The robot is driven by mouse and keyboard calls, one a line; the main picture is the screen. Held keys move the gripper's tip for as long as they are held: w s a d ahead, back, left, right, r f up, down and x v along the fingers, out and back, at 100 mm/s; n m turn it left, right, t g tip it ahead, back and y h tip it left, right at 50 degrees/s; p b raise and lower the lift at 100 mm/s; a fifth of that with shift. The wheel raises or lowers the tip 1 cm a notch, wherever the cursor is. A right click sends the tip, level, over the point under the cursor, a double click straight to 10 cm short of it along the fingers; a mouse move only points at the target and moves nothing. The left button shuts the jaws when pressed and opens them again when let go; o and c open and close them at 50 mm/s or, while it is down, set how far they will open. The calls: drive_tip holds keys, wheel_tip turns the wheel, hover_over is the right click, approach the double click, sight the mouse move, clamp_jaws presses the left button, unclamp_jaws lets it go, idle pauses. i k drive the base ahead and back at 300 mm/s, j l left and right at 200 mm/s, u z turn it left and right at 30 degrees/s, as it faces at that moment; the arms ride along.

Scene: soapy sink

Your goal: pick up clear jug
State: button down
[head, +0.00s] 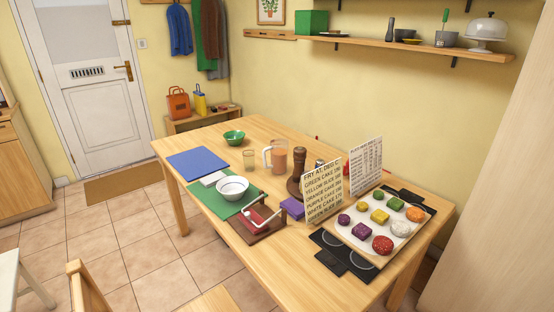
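The clear jug (279,157) stands upright on the wooden table, near the middle of its far half. It is see-through with a reddish-orange tint, which may be its contents. Its pale handle (266,154) points left. A small clear glass (249,159) stands just left of it, apart from it. A dark brown mill (299,163) stands close on its right. My gripper is not in view.
The wooden table (215,139) also holds a green bowl (234,138), a blue mat (197,163), a white bowl (232,188) on a green mat, and a purple box (293,207). Sign cards (322,190) and a tray of colored cakes (350,222) fill the right end. Tiled floor is open at left.

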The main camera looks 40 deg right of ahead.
sight(279, 147)
drive_tip(key=i+l+z, duration=0.15)
drive_tip(key=l+z, duration=0.2)
drive_tip(key=i+l+z, duration=0.15)
drive_tip(key=l+z, duration=0.2)
